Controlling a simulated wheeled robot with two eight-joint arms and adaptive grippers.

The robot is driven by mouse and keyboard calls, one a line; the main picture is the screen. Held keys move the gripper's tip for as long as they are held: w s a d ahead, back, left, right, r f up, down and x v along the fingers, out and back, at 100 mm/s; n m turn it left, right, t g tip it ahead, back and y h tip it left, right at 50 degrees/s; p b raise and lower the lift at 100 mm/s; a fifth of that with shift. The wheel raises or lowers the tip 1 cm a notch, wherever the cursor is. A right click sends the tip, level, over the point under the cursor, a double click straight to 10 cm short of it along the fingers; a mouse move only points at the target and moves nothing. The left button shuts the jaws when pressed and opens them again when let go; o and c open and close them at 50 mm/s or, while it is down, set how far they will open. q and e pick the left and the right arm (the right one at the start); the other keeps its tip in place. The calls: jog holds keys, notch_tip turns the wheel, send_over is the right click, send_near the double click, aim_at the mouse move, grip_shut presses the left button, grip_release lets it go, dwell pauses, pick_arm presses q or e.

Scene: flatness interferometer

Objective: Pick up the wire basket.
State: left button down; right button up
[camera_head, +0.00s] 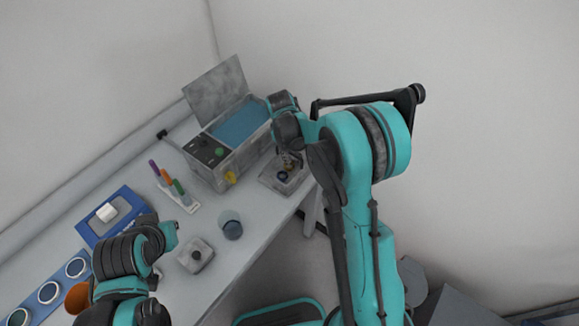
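The wire basket looks to be the small, square, grey container (268,180) at the right edge of the bench, just right of the grey machine. Something round and dark with a yellowish part shows inside it. My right arm reaches over from the right, and my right gripper (290,158) points down at the basket's far side. The fingers are small and dark here, so I cannot tell if they are open or touch the basket. The basket seems to rest on the bench. My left arm is at the lower left, and its fingers do not show.
A grey machine (243,160) with an open lid and blue basin stands behind the basket. A pen rack (183,203), a blue-grey cup (231,226), a grey square block (196,256), a blue tray (89,235) and an orange cup (77,298) occupy the bench.

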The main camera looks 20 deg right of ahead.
jog(key=shift+w+d+f, duration=0.1)
jog(key=shift+w+f, duration=0.05)
jog(key=shift+f, duration=0.5)
jog(key=shift+r, duration=0.1)
jog(key=shift+c, duration=1.1)
grip_shut()
